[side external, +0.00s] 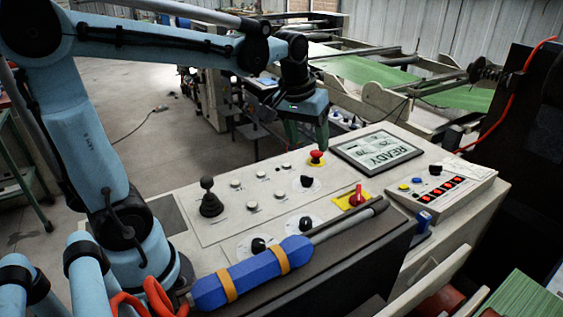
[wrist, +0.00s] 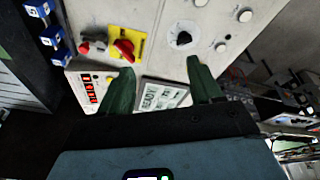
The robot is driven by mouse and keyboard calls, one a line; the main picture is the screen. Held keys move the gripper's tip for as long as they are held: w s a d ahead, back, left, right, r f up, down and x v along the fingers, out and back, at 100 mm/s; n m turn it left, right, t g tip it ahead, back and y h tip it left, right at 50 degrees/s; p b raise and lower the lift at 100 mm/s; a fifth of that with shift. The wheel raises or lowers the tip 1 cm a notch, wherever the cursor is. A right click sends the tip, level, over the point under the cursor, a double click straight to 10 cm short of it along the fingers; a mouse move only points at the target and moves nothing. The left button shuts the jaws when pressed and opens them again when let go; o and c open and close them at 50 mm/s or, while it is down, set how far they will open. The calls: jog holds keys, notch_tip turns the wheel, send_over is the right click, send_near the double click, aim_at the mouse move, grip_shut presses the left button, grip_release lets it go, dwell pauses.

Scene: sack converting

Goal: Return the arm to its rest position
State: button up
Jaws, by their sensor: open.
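My gripper (side external: 308,145) hangs above the control console, with its green fingers pointing down. In the wrist view the two green fingers (wrist: 160,64) are spread apart with nothing between them. In the side view the fingertips appear just above and behind a red mushroom button (side external: 316,157); the exact gap cannot be told. My blue arm reaches across from the left, its upper link roughly level over the console.
The console (side external: 225,240) carries a black joystick (side external: 209,197), knobs, a red switch (side external: 355,195) on a yellow plate and a READY screen (side external: 378,150). A blue-wrapped tool (side external: 250,272) lies along the front edge. Machinery with green sheet (side external: 360,75) stands behind.

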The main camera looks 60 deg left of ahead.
jog(key=s+d+f+m+t, duration=0.3)
jog(key=s+d+m+t, duration=0.1)
jog(key=s, duration=0.4)
jog(key=shift+s+d+m+h, duration=0.15)
jog(key=shift+d+m+h, duration=0.15)
jog(key=shift+d+m, duration=0.55)
jog(key=shift+d+n, duration=0.2)
jog(key=shift+n, duration=0.05)
